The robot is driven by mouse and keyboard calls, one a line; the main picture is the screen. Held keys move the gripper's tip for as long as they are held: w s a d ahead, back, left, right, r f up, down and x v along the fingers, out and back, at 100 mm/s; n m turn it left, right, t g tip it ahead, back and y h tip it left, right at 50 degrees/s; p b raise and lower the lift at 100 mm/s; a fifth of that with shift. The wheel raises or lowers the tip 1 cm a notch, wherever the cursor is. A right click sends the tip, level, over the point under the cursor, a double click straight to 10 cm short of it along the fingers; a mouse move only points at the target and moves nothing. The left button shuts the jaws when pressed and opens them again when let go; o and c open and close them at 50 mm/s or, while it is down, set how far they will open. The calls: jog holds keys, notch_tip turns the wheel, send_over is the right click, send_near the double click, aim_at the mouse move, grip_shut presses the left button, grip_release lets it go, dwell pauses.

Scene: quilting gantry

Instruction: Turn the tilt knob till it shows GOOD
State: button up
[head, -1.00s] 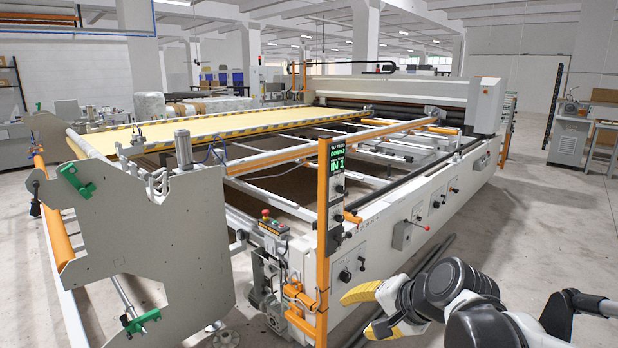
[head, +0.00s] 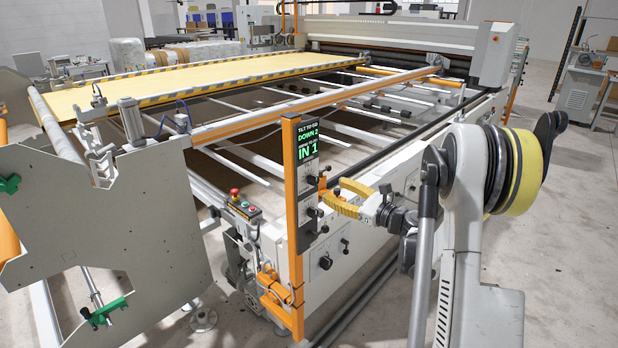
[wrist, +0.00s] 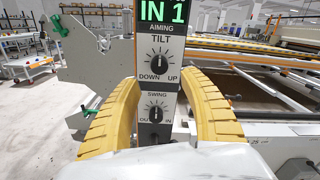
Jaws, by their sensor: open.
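The black tilt knob (wrist: 160,61) sits on the grey control panel under the word TILT, between DOWN and UP, its pointer roughly upward. The swing knob (wrist: 155,113) is below it. The display (head: 307,140) reads DOWN 2 and IN 1 in green; in the wrist view only IN 1 shows. My gripper (wrist: 160,82) is open and empty, its yellow fingers spread either side of the panel, the tips just below the level of the tilt knob. In the head view my gripper (head: 330,202) is beside the panel's right side; any gap is hard to judge.
The orange post (head: 291,230) carries the panel. A white machine side with further knobs (head: 325,263) stands behind it. A box with a red emergency button (head: 235,193) is left of the post. Open floor lies to the right.

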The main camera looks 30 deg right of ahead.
aim_at(316, 182)
jog(key=b+x, duration=0.1)
jog(key=x, duration=0.8)
jog(key=shift+f, duration=0.1)
jog(key=shift+s, duration=0.1)
grip_shut()
